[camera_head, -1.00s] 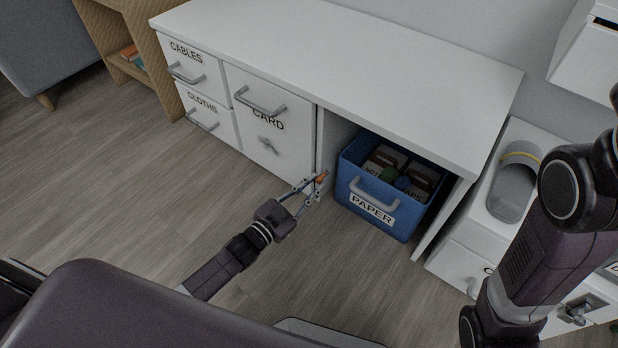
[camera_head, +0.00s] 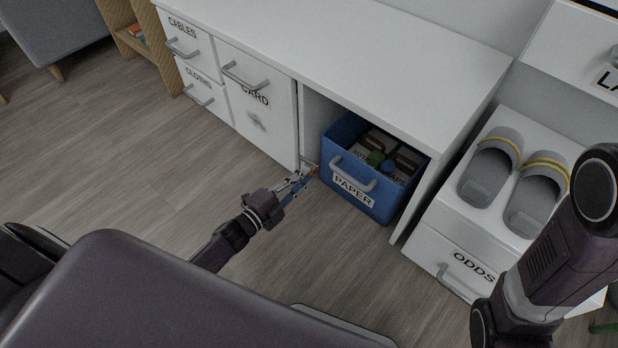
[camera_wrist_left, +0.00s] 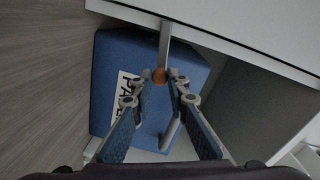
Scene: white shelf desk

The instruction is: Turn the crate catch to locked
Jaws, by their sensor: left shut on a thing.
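The blue crate (camera_head: 345,195), labelled PAPER, sits in the open bay under the white desk, its grey handle facing out. Its blue side also shows in the left wrist view (camera_wrist_left: 108,75). The catch is a grey bar (camera_wrist_left: 165,42) with an orange knob (camera_wrist_left: 160,76), beside the crate at the bay's left edge. The knob is small in the head view (camera_head: 314,169). My left gripper (camera_head: 307,175) is shut on the knob, its fingertips on either side of it in the left wrist view (camera_wrist_left: 160,82). My right gripper is out of view.
A white CARD door (camera_head: 270,125) and CABLES and CLOTHS drawers stand left of the bay. A white ODDS drawer unit (camera_head: 425,245) with two grey slippers on top is at the right. The floor (camera_head: 130,150) in front is clear.

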